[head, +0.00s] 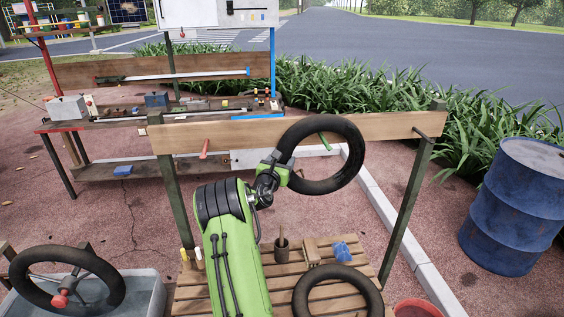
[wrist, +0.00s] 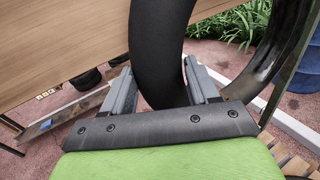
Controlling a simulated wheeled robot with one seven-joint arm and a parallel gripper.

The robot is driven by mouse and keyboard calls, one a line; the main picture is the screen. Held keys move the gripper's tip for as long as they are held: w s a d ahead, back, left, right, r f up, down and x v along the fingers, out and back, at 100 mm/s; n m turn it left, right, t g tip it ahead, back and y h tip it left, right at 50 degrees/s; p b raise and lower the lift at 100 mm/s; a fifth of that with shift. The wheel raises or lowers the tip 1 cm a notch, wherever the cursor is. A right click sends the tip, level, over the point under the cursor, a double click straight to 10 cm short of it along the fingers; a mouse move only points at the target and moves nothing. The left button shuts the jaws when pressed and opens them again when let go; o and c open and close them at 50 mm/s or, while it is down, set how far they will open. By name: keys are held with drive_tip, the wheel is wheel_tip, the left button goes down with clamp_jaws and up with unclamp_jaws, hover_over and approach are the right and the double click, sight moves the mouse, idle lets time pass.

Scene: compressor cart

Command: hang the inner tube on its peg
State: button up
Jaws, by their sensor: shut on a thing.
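My gripper (head: 284,170) is shut on a black inner tube (head: 356,150), holding its left side. The tube is upright in front of a wooden board (head: 240,133) and overlaps its lower edge. Three pegs stick out from the board: a red peg (head: 204,149) at left, a green peg (head: 323,139) and a dark peg (head: 421,132) at right. In the head view the green peg shows through the tube's opening; whether it passes through cannot be told. In the wrist view, the tube (wrist: 158,45) lies between both fingers (wrist: 160,92), near the board (wrist: 65,40).
A second dark ring (head: 338,289) lies on the slatted pallet (head: 215,298) below. Another ring (head: 68,279) rests at a grey tub (head: 150,288) at left. A blue barrel (head: 520,205) stands at right. A cluttered workbench (head: 160,117) is behind the board.

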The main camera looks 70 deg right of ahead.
drive_tip(key=shift+f, duration=0.7)
drive_tip(key=o, duration=0.8)
drive_tip(key=shift+o, duration=1.4)
drive_tip(key=s+a+b, duration=0.1)
drive_tip(key=a+b, duration=0.3)
drive_tip(key=a, duration=1.1)
drive_tip(key=shift+s+a+r, duration=0.2)
drive_tip(key=shift+a+r, duration=0.1)
drive_tip(key=shift+a, duration=0.05)
